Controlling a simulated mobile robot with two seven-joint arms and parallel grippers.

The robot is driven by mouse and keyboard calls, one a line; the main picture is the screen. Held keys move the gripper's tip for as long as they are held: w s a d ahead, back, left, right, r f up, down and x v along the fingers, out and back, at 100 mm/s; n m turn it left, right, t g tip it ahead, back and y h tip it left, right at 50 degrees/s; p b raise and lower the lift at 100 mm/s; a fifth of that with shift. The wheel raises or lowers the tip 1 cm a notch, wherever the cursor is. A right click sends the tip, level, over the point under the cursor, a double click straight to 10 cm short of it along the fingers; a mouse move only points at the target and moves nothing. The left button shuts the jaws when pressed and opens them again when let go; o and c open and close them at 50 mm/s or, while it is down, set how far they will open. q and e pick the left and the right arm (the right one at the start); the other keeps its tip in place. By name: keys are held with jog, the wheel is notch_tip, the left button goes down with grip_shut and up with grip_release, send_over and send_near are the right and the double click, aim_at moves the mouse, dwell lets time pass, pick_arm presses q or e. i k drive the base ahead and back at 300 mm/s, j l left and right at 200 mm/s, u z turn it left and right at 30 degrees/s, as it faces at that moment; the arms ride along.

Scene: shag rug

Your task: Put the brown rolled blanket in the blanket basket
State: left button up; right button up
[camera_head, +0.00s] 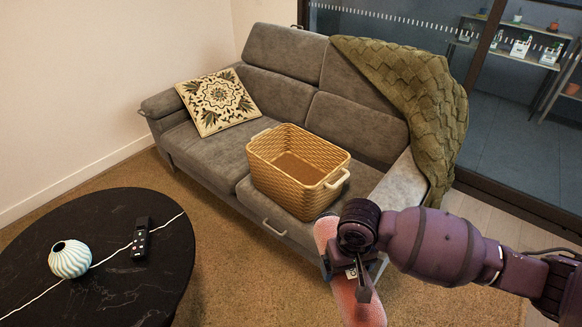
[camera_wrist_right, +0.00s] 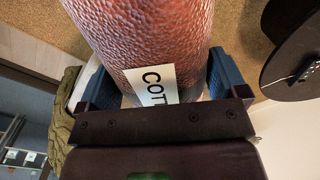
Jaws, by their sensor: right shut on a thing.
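The rolled blanket (camera_head: 358,298), reddish-brown, is held by my right gripper (camera_head: 350,265) in front of the sofa, low in the head view. In the right wrist view the blanket (camera_wrist_right: 140,40) fills the space between the two blue fingers of the right gripper (camera_wrist_right: 152,85), with a white label reading "COT" on it. The blanket basket (camera_head: 262,152), woven tan with white handles, sits on the sofa seat, up and left of the gripper. Its visible inside is empty. My left gripper is not in view.
The grey sofa (camera_head: 200,150) carries a patterned cushion (camera_head: 216,100) and a green knitted throw (camera_head: 425,100). A round black table (camera_head: 120,285) at the left holds a striped vase (camera_head: 70,259) and a remote (camera_head: 141,238). Brown carpet (camera_head: 240,275) lies open between table and sofa.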

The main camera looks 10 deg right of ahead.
aim_at(297, 171)
jog(key=i+l, duration=0.1)
jog(key=i, duration=0.5)
jog(key=i+l, duration=0.15)
jog(key=i, duration=0.4)
